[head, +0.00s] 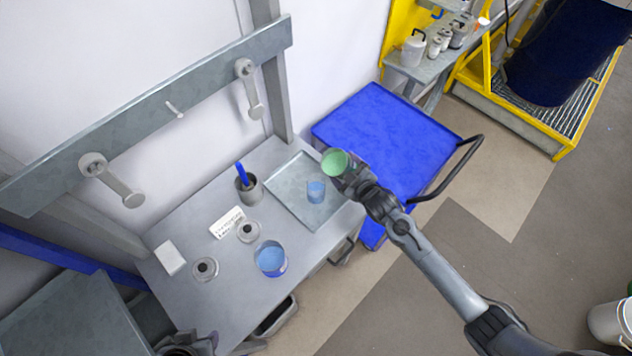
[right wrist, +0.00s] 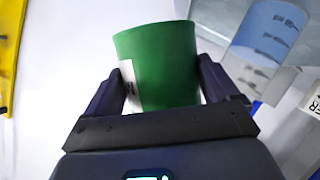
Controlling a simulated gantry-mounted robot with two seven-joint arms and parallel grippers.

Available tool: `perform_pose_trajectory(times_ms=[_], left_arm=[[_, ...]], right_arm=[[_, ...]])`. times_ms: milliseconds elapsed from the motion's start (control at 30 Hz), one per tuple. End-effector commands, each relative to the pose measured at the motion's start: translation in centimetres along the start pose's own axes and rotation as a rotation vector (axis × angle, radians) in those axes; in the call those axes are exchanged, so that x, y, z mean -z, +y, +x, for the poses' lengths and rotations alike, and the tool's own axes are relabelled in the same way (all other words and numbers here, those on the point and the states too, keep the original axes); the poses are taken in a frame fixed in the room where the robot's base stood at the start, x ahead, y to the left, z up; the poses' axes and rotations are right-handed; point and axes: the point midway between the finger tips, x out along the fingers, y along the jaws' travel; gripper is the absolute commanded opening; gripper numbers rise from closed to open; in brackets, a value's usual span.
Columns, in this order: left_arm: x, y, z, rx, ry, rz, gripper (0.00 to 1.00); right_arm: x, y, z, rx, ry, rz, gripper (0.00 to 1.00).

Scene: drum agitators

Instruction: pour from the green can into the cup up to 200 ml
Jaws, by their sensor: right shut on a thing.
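The green can (head: 335,161) is held by my right gripper (head: 349,175), over the right end of the bench, near the tray's back right corner. In the right wrist view the green can (right wrist: 160,62) sits between the two fingers of the gripper (right wrist: 163,92), with a white label on its side. Its contents are not clear. The clear blue-tinted cup (head: 316,191) stands on the tray, below and left of the can, apart from it. The cup also shows in the right wrist view (right wrist: 270,38), with dark scale marks. A dark part at the bottom edge may be my left gripper (head: 186,344).
The cup stands on a metal tray (head: 290,172). A larger blue container (head: 270,260), a pot with a blue handle (head: 249,187), round weights (head: 205,269) and a white card (head: 227,222) stand left of it. A blue cart (head: 400,135) is right of the bench.

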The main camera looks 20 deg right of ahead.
Motion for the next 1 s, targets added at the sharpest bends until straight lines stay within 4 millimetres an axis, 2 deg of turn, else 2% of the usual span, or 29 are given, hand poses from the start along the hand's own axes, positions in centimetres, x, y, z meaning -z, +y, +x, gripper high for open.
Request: perform_pose_trajectory(times_ms=[1000], left_arm=[[0.1,0.0,-0.5,0.001,0.0,0.001,0.43]], right_arm=[[1.4,0.5,-0.6,-0.026,-0.003,-0.055,0.39]])
